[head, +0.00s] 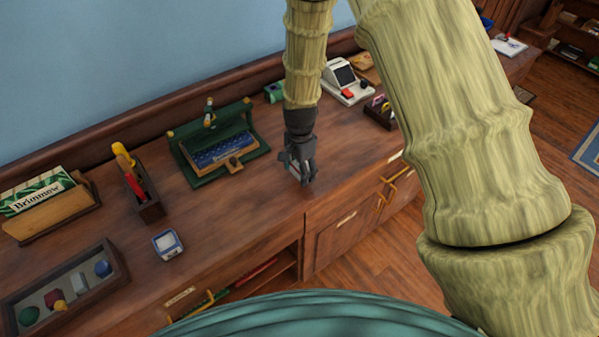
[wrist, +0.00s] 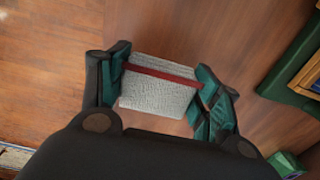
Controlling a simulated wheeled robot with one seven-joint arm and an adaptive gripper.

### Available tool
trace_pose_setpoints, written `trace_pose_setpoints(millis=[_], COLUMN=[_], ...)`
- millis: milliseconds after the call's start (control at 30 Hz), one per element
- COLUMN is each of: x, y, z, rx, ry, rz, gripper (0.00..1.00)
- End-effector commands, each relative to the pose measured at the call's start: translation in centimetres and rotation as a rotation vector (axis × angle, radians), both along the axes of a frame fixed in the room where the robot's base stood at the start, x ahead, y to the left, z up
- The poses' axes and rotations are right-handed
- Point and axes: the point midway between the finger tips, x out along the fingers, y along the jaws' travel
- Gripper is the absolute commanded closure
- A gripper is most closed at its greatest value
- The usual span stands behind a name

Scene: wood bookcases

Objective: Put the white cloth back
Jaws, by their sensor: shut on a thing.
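The white cloth (wrist: 158,95) is a folded, textured pad with a dark red stripe across it. In the wrist view it sits between the two fingers of my gripper (wrist: 166,88), which is shut on it. In the head view my gripper (head: 301,176) points down over the wooden counter, right of the green case. The cloth is too small and too covered by the fingers to make out clearly there. I cannot tell whether the cloth touches the counter.
The green case (head: 221,152) stands left of my gripper and a white card machine (head: 345,86) behind right. A dark box with tools (head: 146,203), a small white-blue device (head: 168,244) and a divided tray (head: 120,270) lie farther left. Counter (head: 255,205) around my gripper is clear.

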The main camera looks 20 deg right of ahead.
Motion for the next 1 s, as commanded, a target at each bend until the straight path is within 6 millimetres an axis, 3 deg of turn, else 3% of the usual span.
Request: trace_pose_setpoints(millis=[267,600,1000], x=[0.4,0.4,0.4], y=[-0.1,-0.1,-0.1], z=[-0.7,-3.4,-3.9], rx=[0.0,0.0,0.0], ry=[0.002,0.002,0.001], rz=[-0.001,0.0,0.0], gripper=[0.71,0.71,0.71])
